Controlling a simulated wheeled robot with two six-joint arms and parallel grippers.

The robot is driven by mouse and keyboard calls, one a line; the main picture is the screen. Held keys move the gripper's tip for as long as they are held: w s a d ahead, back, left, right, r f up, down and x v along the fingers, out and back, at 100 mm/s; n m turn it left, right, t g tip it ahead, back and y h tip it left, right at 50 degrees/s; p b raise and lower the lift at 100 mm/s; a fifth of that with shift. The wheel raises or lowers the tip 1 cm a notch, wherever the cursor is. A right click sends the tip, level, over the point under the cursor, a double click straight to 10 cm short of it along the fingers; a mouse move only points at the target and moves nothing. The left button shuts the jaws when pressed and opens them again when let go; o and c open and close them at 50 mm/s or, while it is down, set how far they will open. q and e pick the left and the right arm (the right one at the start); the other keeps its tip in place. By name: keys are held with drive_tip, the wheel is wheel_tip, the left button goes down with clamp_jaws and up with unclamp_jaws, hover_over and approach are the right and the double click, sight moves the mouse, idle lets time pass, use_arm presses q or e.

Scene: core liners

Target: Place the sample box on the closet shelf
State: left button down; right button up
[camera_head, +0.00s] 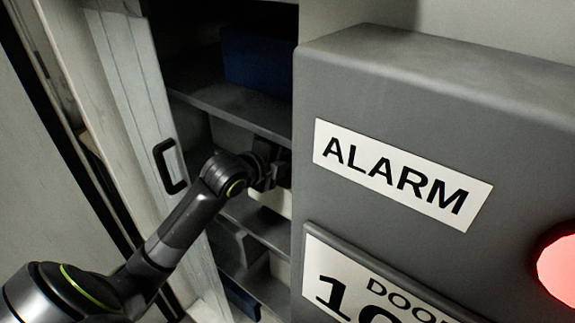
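The open closet has dark shelves, with one upper shelf (225,103) and lower ones beneath it. My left gripper (279,168) reaches into the closet, below the upper shelf. Its front part is dark and partly hidden by the grey alarm panel, so I cannot tell whether it is open or holds anything. A dark blue box (256,62) sits on the upper shelf; I cannot tell whether it is the sample box. A pale surface (277,200) shows just below the gripper, too small to identify. My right gripper is not in view.
A large grey alarm panel (420,75) with a glowing red light (560,268) fills the right foreground and blocks part of the closet. A light door with a black handle (163,167) stands left of the opening. Another blue item (240,299) lies low in the closet.

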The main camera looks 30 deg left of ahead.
use_arm(q)
drive_tip(key=shift+w+r, duration=0.1)
drive_tip(key=shift+w, duration=0.15)
drive_tip(key=shift+f+p, duration=0.55)
drive_tip(key=shift+f, duration=1.2)
drive_tip(key=c, duration=1.3)
unclamp_jaws()
drive_tip(key=shift+s, duration=0.15)
drive_tip(key=shift+o, duration=0.2)
drive_tip(key=b+v, duration=0.1)
drive_tip(key=v, duration=1.1)
drive_tip(key=shift+f, duration=0.2)
